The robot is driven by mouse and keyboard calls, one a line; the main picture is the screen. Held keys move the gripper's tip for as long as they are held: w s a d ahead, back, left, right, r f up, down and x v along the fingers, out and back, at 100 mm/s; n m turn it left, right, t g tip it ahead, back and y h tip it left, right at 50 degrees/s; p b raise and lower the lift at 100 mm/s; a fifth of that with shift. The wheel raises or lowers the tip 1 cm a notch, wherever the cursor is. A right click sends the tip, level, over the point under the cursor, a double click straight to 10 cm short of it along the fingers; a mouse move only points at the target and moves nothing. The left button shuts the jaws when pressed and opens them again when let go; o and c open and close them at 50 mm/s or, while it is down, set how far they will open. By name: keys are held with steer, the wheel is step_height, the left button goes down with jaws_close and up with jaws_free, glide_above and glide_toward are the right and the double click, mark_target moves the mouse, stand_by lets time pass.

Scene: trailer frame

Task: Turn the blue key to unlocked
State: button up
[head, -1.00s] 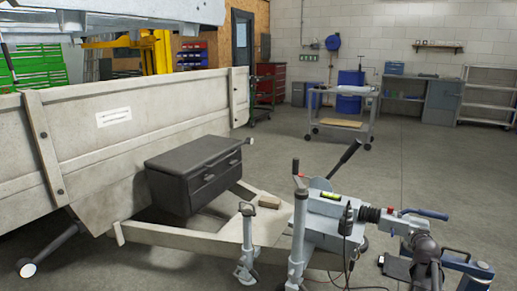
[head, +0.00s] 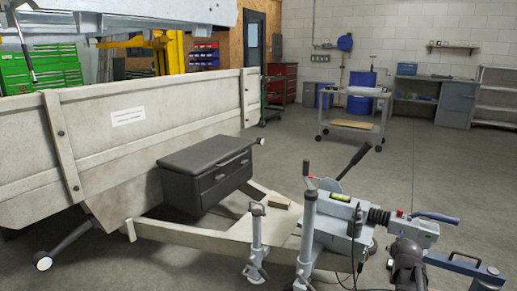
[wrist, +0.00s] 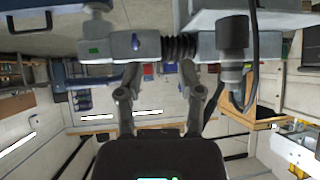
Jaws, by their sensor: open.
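A small blue key-like piece (wrist: 135,42) shows on the side of the grey coupling head (wrist: 112,47) in the wrist view. I cannot tell which way it is turned. The coupling head also shows in the head view (head: 423,232), with a blue lever (head: 435,218) on top; the key cannot be made out there. My gripper (wrist: 160,78) is open and empty, its two fingers pointing toward the coupling, apart from the key. In the head view my dark gripper (head: 405,262) is low at the right, in front of the coupling.
A black bellows (wrist: 180,47) adjoins the coupling head, with a dark plug and cable (wrist: 235,50) beside it. A jockey wheel post (head: 307,235) and a black handbrake lever (head: 354,161) stand left of the coupling. A blue bar (head: 465,266) lies at right.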

steer(key=s+a+f+n+g+y+p, duration=0.1)
steer(key=s+a+n+g, duration=0.15)
steer(key=s+a, duration=0.55)
steer(key=s+a+f+n+g+y+p, duration=0.1)
steer(key=s+a+g+y, duration=0.2)
steer(key=a, duration=1)
steer(key=s+a+f+n+g+p, duration=0.15)
steer(key=s+a+g, duration=0.35)
steer(key=a, duration=0.5)
step_height(320, 180, up, 38)
steer(key=s+p, duration=0.1)
steer(key=p, duration=3.6)
steer(key=shift+s+a+t+p, duration=0.2)
steer(key=shift+a+t+p, duration=0.1)
steer(key=shift+t+p, duration=0.15)
steer(key=shift+f, duration=0.1)
